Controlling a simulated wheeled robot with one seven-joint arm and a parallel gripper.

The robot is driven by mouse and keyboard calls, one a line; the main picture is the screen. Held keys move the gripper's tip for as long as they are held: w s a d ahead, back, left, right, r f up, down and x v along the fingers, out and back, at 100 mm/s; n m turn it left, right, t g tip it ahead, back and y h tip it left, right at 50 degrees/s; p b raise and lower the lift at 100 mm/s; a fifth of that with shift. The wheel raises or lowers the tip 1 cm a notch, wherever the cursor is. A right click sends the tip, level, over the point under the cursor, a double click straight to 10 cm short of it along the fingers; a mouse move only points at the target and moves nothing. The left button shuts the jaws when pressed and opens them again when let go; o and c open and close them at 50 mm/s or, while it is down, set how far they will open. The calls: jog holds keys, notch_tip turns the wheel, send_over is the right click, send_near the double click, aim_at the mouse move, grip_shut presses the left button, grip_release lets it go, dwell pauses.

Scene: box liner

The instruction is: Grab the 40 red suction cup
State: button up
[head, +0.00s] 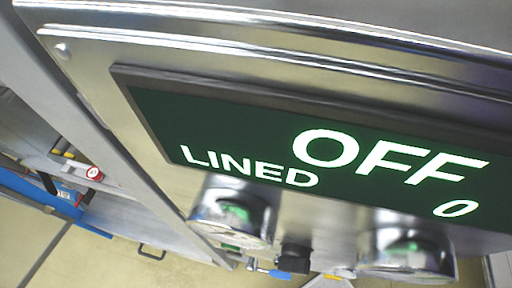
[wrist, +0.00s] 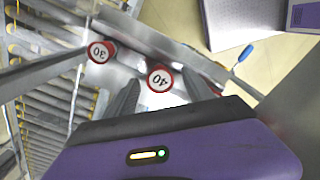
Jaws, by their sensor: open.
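In the wrist view the 40 red suction cup (wrist: 159,79) is a round white face with a red rim and the number 40, seen upside down. My gripper (wrist: 163,80) is open, with one dark finger on each side of this cup in the picture. I see no contact, and the depth between fingertips and cup is hard to judge. A similar red cup marked 30 (wrist: 101,51) stands to its left, outside the fingers. In the head view my gripper does not show; a small red and white cup (head: 94,173) is at the left, its number unreadable.
In the wrist view a slatted metal rack (wrist: 45,115) fills the left, and a blue-handled tool (wrist: 245,53) is at the upper right. In the head view a metal machine panel with a dark display (head: 330,155) reading OFF, LINED and 0 covers most of the picture.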

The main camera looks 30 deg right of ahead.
jog(key=shift+f, duration=0.75)
grip_shut()
jog(key=shift+r, duration=0.1)
